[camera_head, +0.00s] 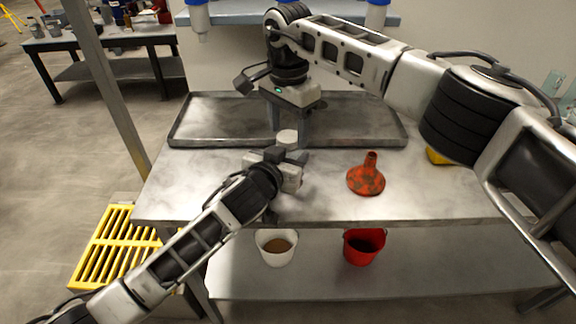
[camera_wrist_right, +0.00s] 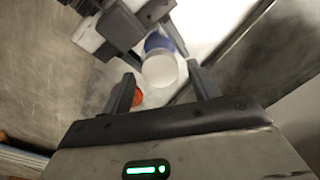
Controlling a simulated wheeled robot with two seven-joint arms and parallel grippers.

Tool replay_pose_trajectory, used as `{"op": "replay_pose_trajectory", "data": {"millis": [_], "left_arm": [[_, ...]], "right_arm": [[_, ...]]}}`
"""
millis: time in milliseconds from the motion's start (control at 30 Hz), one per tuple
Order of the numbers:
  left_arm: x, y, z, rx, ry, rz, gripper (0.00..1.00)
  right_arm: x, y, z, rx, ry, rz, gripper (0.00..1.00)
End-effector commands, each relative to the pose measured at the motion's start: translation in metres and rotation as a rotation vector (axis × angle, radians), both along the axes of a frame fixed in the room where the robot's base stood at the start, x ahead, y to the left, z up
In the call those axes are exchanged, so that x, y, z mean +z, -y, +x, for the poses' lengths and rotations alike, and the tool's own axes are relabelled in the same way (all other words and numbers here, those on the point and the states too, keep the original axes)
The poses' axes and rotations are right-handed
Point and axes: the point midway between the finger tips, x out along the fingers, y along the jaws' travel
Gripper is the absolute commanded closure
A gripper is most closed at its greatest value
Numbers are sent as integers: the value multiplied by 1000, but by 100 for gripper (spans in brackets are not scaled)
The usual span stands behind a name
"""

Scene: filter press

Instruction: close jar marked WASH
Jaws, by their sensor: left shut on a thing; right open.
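A small jar with a white round top (camera_head: 288,137) stands at the middle of the worktable, near the tray's front edge. In the right wrist view the white top (camera_wrist_right: 160,70) faces the camera, with a blue part (camera_wrist_right: 158,42) beside it. No marking is readable, and I cannot tell whether the white top is seated on the jar. My left gripper (camera_head: 290,163) is shut on the jar, and its jaws hide most of the body. My right gripper (camera_head: 288,128) is open and points down above the jar; its fingers (camera_wrist_right: 163,78) are on either side of the white top.
A grey tray (camera_head: 205,112) lies behind the jar. An orange-red funnel (camera_head: 366,180) stands to the right. A white bucket (camera_head: 276,257) and a red bucket (camera_head: 360,256) are on the lower shelf. A yellow grate (camera_head: 105,245) is at left. The table's front strip is clear.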

Motion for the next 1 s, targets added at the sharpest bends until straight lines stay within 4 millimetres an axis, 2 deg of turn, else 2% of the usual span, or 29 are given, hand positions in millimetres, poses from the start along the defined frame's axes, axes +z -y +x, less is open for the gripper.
{"op": "replay_pose_trajectory", "data": {"millis": [133, 433, 600, 867, 1000], "left_arm": [[0, 0, 0, 0, -1, 0, 100], [0, 0, 0, 0, -1, 0, 100], [0, 0, 0, 0, -1, 0, 100], [0, 0, 0, 1, -1, 1, 100], [0, 0, 0, 1, -1, 1, 100]], "right_arm": [[-10, 0, 0, 1, -1, -1, 40], [-11, 0, 0, 1, 1, -1, 40], [-11, 0, 0, 1, 1, -1, 85], [-11, 0, 0, -51, 0, -1, 86], [-11, 0, 0, -304, 1, -1, 86]]}}
